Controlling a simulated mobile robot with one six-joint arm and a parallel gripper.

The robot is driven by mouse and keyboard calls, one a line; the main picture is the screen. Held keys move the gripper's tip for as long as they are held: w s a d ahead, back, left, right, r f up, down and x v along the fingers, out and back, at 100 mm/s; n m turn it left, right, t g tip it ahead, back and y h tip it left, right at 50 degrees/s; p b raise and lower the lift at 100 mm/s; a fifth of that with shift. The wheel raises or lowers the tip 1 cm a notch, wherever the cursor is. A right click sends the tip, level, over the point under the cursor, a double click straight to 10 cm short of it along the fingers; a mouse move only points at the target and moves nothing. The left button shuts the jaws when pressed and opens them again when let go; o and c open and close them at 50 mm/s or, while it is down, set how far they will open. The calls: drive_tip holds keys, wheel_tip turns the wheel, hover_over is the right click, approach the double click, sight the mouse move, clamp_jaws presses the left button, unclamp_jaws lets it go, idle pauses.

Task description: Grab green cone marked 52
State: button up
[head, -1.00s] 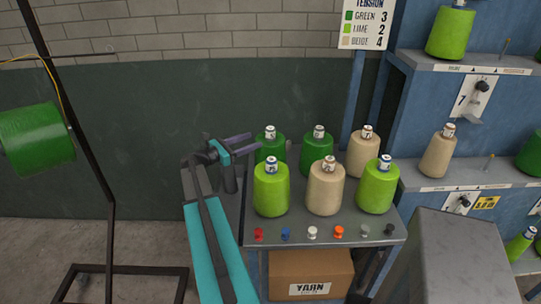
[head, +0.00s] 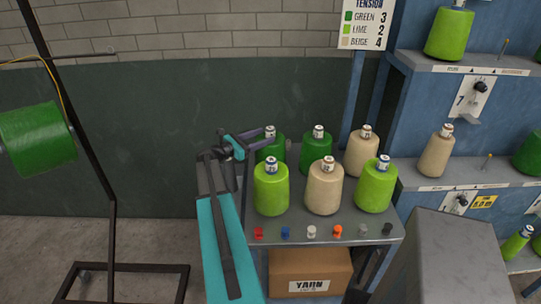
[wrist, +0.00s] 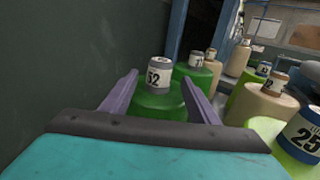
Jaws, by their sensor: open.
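The green cone marked 52 (wrist: 158,103) stands upright in the wrist view, its grey top labelled 52. In the head view it is the dark green cone at the back left of the table (head: 272,150), partly hidden behind a lime cone and my gripper. My gripper (head: 262,138) is open and comes in from the left at the height of the cone's top. In the wrist view its two purple fingers (wrist: 160,80) are spread, one on each side of the cone, with nothing held. Whether either finger touches the cone cannot be told.
A second dark green cone (head: 316,150) and a beige cone (head: 362,153) stand to the right in the back row. A lime cone (head: 270,190), a beige cone (head: 324,190) and another lime cone (head: 376,190) fill the front row. Several small coloured pegs line the table's front edge.

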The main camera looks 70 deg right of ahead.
sight(270, 133)
drive_tip(key=shift+p+x, duration=1.05)
drive_tip(key=shift+x, duration=1.2)
drive_tip(key=shift+d, duration=0.1)
drive_tip(key=shift+w, duration=0.1)
clamp_jaws()
drive_tip(key=shift+r, duration=0.15)
